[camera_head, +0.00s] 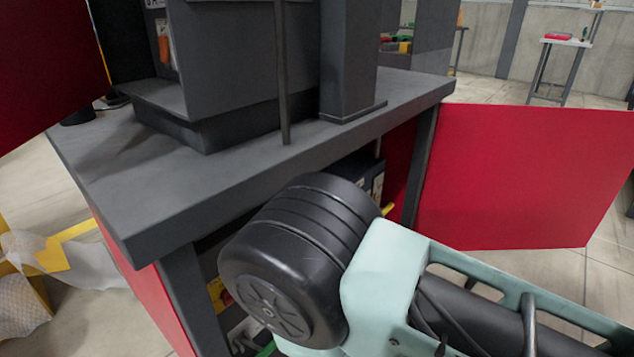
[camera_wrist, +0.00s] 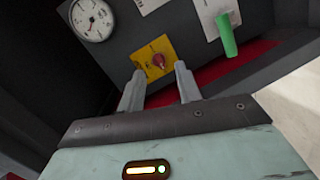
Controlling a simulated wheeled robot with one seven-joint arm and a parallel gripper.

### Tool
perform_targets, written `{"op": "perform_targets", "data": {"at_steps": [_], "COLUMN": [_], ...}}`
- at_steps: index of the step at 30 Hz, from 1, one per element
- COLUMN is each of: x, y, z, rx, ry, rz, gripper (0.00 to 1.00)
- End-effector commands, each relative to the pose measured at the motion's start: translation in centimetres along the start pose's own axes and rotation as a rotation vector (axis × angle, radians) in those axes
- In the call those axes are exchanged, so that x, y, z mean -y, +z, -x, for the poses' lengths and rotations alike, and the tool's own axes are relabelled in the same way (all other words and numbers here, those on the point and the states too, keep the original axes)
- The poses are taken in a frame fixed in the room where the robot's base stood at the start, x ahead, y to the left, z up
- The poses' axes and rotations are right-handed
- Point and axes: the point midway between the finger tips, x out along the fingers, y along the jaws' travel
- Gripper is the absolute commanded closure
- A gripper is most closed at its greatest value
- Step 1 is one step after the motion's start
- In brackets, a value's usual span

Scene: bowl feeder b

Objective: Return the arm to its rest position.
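My gripper (camera_wrist: 159,70) shows in the wrist view with its two grey fingers apart and nothing between them. Past the fingertips is a yellow plate with a red rotary knob (camera_wrist: 158,60) on a dark panel. I cannot tell how far the fingertips are from the knob. In the head view my arm reaches across the front of the machine's dark table, toward the open space below the top. The gripper itself is hidden there behind my arm.
The panel also bears a round gauge (camera_wrist: 92,18) and a green handle (camera_wrist: 227,36). In the head view, the dark tabletop (camera_head: 110,180) overhangs the opening. An open red door (camera_head: 525,175) stands right of it; another red panel (camera_head: 45,70) is at upper left.

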Motion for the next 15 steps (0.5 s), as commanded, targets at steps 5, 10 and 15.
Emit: {"op": "perform_targets", "data": {"at_steps": [5, 10, 15], "x": [-3.5, -6.5, -9.9], "y": [0.6, 0.3, -0.4], "z": [-1.1, 0.4, 4.0], "rx": [0.162, 0.293, 0.422], "ry": [-0.188, -0.371, -0.544], "rz": [-0.342, -0.628, -0.858], "gripper": [0.65, 0.65, 0.65]}}
